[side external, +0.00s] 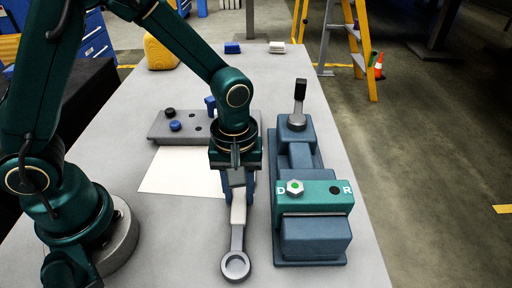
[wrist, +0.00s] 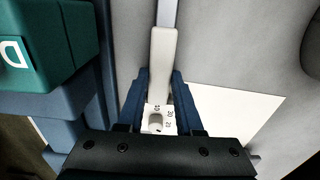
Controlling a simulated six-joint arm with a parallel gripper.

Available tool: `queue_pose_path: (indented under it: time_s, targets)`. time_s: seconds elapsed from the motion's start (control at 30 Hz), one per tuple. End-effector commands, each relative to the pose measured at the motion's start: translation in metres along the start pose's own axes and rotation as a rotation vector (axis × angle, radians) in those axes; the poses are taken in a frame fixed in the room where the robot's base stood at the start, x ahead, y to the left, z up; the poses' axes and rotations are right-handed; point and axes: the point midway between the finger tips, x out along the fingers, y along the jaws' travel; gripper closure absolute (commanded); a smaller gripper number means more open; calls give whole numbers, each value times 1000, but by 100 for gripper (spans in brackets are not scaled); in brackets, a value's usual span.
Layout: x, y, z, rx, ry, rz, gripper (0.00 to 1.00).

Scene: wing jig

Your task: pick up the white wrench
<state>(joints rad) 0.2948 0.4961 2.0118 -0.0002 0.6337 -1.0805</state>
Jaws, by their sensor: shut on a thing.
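The white wrench has a white handle (side external: 238,214) and a grey ring end (side external: 235,266) that points to the near edge of the table. My gripper (side external: 238,192) points down and is shut on its handle. In the wrist view the white handle (wrist: 163,52) runs between the two blue fingers of my gripper (wrist: 161,76). A white piece with small dark marks (wrist: 160,119) shows between the fingers; I cannot tell if it belongs to the wrench. I cannot tell whether the wrench touches the table.
A blue-grey jig (side external: 310,240) with a teal block marked D and R (side external: 315,203) and an upright lever (side external: 299,100) stands close right of the gripper. A white sheet (side external: 175,172) lies left. A grey block with knobs (side external: 165,127) is behind it.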

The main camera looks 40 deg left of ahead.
Motion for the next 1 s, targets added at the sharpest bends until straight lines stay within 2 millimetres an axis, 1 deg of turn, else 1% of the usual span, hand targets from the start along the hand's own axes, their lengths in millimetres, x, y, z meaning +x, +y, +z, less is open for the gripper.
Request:
queue_pose_path:
  time_s: [0.17,0.27,0.6,0.7,0.83,1.0]
  targets:
    - [-18,1,0,0,3,6,100]
    - [-36,2,-1,0,4,8,100]
    - [-77,-52,-45,-11,4,5,100]
    - [-87,-65,-56,-9,5,4,100]
    - [-97,-78,-66,-6,3,3,100]
    - [-104,-87,-73,-2,2,2,100]
